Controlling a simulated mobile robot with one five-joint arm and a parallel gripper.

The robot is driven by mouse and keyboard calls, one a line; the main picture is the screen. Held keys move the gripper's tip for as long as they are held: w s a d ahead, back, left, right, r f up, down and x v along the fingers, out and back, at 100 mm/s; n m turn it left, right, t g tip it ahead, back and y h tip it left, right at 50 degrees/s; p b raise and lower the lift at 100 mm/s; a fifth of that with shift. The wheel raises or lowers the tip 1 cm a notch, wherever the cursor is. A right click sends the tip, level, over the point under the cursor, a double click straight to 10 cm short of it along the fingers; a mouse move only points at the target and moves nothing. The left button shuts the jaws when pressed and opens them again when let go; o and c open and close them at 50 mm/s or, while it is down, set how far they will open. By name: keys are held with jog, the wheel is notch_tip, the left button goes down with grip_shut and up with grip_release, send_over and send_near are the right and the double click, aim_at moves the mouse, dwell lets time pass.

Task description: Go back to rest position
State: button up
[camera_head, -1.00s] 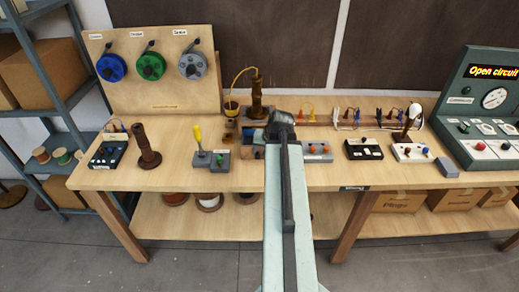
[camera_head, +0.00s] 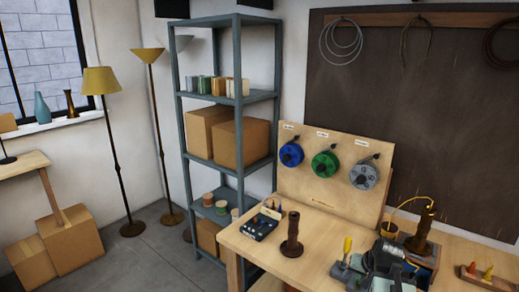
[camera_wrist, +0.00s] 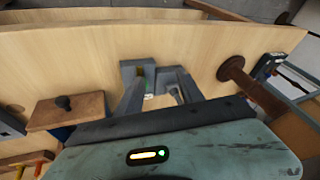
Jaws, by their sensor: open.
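My gripper (camera_head: 388,258) is at the lower right of the head view, over the front part of the wooden workbench (camera_head: 330,225). In the wrist view its two grey fingers (camera_wrist: 155,84) are apart, with nothing held between them. A grey block with a green part shows beyond the fingers, over the bench top. Part of the bench behind my arm is hidden in the head view.
A dark brown spindle (camera_head: 292,236) and a small dark box (camera_head: 260,224) stand at the bench's left end. A spool board (camera_head: 330,190) rises behind. A metal shelf (camera_head: 240,110) and floor lamps stand left; some floor there is clear.

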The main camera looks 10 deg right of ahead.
jog(key=w+a+f+n+g+y, duration=0.15)
jog(key=a+n, duration=0.35)
jog(key=a, duration=1.7)
jog(key=s+a+f+n+g+h, duration=0.1)
jog(key=s+a+g+h, duration=0.1)
jog(key=s+a+g, duration=0.1)
jog(key=s+a, duration=0.1)
jog(key=s, duration=0.1)
jog(key=shift+s+a+f+g, duration=0.15)
jog(key=shift+s+a+g, duration=0.1)
jog(key=shift+s+g, duration=0.1)
jog(key=shift+w, duration=0.1)
